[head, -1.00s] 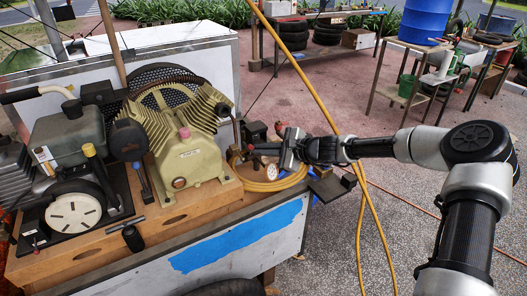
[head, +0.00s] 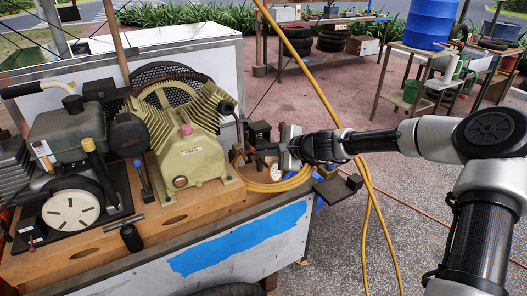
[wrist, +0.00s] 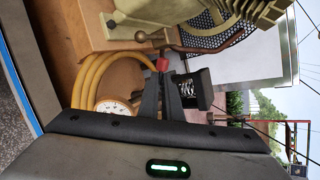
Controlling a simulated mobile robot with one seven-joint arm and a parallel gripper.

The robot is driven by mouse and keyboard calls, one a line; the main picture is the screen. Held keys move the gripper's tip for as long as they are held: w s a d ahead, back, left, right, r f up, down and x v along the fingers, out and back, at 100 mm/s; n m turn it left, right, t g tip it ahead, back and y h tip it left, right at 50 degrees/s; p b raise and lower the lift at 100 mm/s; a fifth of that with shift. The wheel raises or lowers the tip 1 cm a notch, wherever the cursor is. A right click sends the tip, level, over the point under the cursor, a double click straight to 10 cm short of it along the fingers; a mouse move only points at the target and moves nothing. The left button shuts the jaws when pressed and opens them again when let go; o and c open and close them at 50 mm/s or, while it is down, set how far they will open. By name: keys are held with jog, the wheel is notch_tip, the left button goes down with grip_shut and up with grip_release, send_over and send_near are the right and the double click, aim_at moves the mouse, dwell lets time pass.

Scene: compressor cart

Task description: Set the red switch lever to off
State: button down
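The red switch lever (wrist: 162,65) shows as a small red end at my fingertips in the wrist view. It sits beside a dark switch box (wrist: 188,88) with springs visible inside; the box also shows in the head view (head: 259,131) at the right of the compressor. My gripper (wrist: 162,76) points at the cart, its two black fingers close together with the red end between their tips. In the head view my gripper (head: 258,148) reaches in from the right. The fingers hide much of the lever, so its exact angle is unclear.
A tan compressor pump (head: 193,150) stands left of my gripper on the wooden deck. A coiled yellow hose (head: 275,186) and a pressure gauge (wrist: 114,107) lie close beneath. Open floor lies right of the cart.

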jog(key=c, duration=1.9)
grip_release()
jog(key=shift+c, duration=0.2)
jog(key=shift+d, duration=0.1)
jog(key=p+v, duration=0.2)
jog(key=v, duration=1.5)
jog(key=shift+r+p, duration=0.15)
jog(key=shift+p, duration=0.15)
jog(key=shift+s, duration=0.1)
